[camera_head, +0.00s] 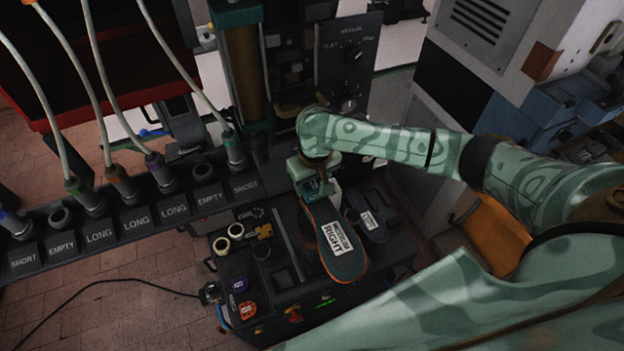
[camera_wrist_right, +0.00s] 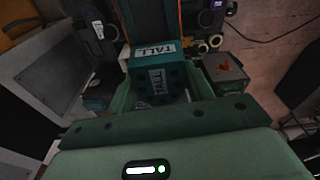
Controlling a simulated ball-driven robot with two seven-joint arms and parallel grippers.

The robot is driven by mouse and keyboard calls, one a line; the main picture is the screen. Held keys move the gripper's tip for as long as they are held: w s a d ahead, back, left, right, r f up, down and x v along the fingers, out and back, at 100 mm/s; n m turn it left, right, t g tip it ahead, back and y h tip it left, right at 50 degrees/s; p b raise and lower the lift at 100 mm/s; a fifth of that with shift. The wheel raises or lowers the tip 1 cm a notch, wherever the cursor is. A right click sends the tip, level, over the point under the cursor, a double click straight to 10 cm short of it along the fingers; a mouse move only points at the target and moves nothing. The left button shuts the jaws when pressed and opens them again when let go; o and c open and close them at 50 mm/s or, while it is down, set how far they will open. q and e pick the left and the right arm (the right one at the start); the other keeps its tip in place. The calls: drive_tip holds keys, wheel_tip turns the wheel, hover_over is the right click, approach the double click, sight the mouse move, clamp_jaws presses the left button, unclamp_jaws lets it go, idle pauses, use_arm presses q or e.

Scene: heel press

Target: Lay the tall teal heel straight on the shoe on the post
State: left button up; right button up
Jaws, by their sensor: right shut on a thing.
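The shoe (camera_head: 322,222) is sole up, with a dark teal sole, orange edge and white label reading RIGHT. Its far end lies under my right gripper (camera_head: 316,184). The post is hidden beneath the shoe. The right gripper is shut on the teal heel (camera_head: 322,191), a block at the shoe's far end. In the wrist view the heel (camera_wrist_right: 146,69) shows two white TALL labels and sits between the fingers, with the shoe (camera_wrist_right: 150,16) just beyond. I cannot tell whether heel and sole touch. My left gripper is not in view.
A smaller dark sole (camera_head: 376,230) with a white label lies right of the shoe. At left runs a rack (camera_head: 130,218) of sockets labelled SHORT, LONG and EMPTY, with hoses. A black control panel (camera_head: 350,55) stands behind. Purple (camera_head: 239,285) and orange (camera_head: 247,308) discs sit front left.

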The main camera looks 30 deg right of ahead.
drive_tip(key=shift+f, duration=0.25)
drive_tip(key=o, duration=1.1)
drive_tip(key=r+p, duration=0.1)
drive_tip(key=r, duration=0.4)
drive_tip(key=s+r+p, duration=0.1)
drive_tip(key=r, duration=0.4)
drive_tip(key=s+r+p, duration=0.1)
drive_tip(key=r, duration=0.5)
drive_tip(key=shift+s, duration=0.1)
